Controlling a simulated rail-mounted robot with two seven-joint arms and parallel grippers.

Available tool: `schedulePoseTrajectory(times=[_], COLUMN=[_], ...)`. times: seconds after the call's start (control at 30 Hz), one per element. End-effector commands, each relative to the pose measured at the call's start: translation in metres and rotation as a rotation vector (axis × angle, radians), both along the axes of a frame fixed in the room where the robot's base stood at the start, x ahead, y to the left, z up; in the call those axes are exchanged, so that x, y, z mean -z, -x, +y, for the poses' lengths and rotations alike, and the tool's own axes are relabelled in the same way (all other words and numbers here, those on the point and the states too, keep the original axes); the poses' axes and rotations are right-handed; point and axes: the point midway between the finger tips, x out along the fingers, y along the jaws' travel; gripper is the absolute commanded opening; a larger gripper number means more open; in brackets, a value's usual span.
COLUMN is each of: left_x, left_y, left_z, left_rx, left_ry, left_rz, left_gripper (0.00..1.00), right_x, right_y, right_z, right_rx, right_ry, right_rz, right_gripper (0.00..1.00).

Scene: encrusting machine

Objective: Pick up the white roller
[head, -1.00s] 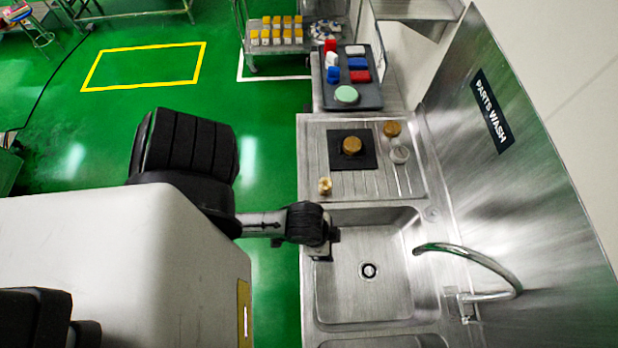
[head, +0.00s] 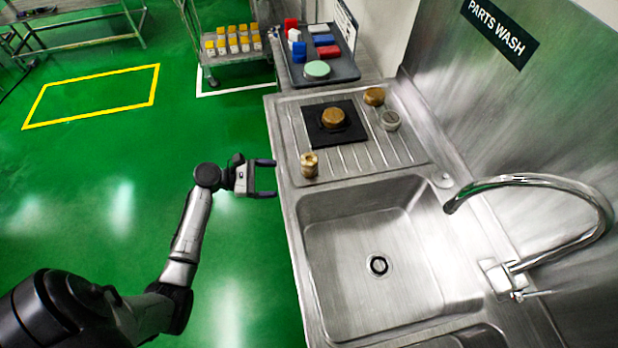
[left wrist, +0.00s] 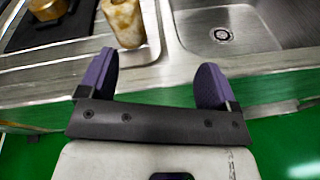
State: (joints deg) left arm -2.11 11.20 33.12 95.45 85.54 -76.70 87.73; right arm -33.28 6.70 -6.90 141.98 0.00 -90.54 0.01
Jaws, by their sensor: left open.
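No clearly white roller stands out. A short tan, brass-like cylinder (head: 309,165) stands upright on the drainboard near its front left corner; it also shows in the left wrist view (left wrist: 125,22). A pale grey-white round piece (head: 390,120) lies at the right of the drainboard; I cannot tell if it is a roller. My left gripper (head: 264,178) is open and empty, just left of the counter edge and apart from the tan cylinder. In the left wrist view, the cylinder lies beyond the fingers (left wrist: 153,80), nearer the left one. My right gripper is not in view.
A black mat (head: 312,118) with a brass round piece (head: 333,118) lies on the drainboard, with another brass piece (head: 374,96) behind. The sink (head: 345,285) and curved faucet (head: 535,181) are nearer. A grey tray (head: 343,70) holds coloured blocks.

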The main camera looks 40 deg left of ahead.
Motion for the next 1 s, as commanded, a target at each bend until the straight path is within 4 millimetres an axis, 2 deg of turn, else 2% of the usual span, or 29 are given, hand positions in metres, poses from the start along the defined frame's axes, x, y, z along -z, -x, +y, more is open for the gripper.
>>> schedulePoseTrajectory(times=[0.03, 0.13, 0.27, 0.37, 0.7, 1.0], left_x=[0.009, 0.007, 0.004, 0.002, 0.001, 0.002], left_y=[-0.006, -0.011, -0.018, -0.029, -0.072, -0.085], left_z=[0.011, 0.026, 0.035, 0.031, -0.002, -0.012], left_rx=[-0.034, -0.081, -0.11, -0.116, -0.115, -0.116], left_ry=[0.082, 0.217, 0.317, 0.345, 0.348, 0.343], left_rz=[0.001, 0.007, 0.008, 0.007, 0.009, 0.009], left_gripper=[0.84, 0.84, 0.84, 0.84, 0.84, 0.84], right_x=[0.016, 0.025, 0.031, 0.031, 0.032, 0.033], right_y=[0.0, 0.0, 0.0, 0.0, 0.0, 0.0], right_z=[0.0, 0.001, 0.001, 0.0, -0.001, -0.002], right_rx=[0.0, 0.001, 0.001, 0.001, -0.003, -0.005], right_ry=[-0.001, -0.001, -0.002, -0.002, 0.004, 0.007], right_rz=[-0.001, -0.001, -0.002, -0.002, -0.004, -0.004], right_gripper=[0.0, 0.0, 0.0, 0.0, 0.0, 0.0])
